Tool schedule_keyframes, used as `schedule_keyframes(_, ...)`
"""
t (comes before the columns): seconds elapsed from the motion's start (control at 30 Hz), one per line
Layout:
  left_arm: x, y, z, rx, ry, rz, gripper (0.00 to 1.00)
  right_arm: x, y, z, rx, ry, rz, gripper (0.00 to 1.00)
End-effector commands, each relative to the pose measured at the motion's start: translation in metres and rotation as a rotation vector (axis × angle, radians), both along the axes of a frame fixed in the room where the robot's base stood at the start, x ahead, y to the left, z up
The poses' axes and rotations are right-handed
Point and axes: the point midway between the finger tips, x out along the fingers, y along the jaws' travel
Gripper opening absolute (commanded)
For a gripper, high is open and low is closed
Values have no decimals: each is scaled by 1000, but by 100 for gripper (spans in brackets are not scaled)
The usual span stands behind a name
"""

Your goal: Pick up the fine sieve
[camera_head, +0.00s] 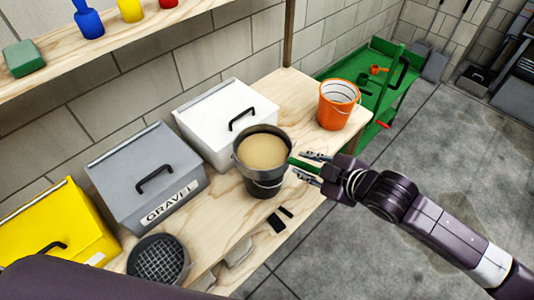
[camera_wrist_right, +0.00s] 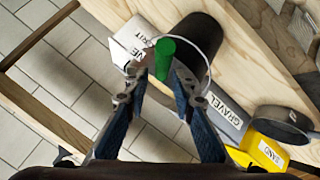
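A round black sieve (camera_head: 158,262) with a mesh of wide squares lies on the wooden bench, in front of the grey gravel bin. Whether it is the fine one I cannot tell. A round black pan-like thing also shows in the right wrist view (camera_wrist_right: 285,125). My right gripper (camera_head: 312,167) is at the right side of the dark bucket (camera_head: 252,182), far from the sieve. Its fingers are apart, with the bucket's green handle grip (camera_wrist_right: 165,58) between or just beyond the tips; contact is unclear. My left gripper is out of view.
Yellow (camera_head: 62,228), grey (camera_head: 150,180) and white (camera_head: 222,115) bins line the wall. An orange bucket (camera_head: 335,108) stands at the bench's far end. Small black pieces (camera_head: 279,220) lie near the front edge. A shelf (camera_head: 140,32) runs above. The floor at right is free.

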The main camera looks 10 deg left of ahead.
Motion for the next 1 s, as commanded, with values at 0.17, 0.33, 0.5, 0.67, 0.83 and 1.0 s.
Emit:
schedule_keyframes(0.17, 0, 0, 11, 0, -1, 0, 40, 11, 14, -12, 1, 2, -1, 24)
schedule_keyframes(0.33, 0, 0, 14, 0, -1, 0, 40, 22, 24, -24, 2, -1, -1, 24)
schedule_keyframes(0.5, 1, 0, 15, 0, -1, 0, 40, 26, 27, -29, 0, -1, 0, 24)
schedule_keyframes(0.67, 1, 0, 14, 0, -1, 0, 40, 26, 27, -29, 0, -2, 1, 24)
schedule_keyframes(0.83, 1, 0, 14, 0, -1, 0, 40, 25, 26, -29, -1, -1, 1, 7)
schedule_keyframes(1.0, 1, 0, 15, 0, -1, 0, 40, 26, 27, -27, 3, -4, 1, 0)
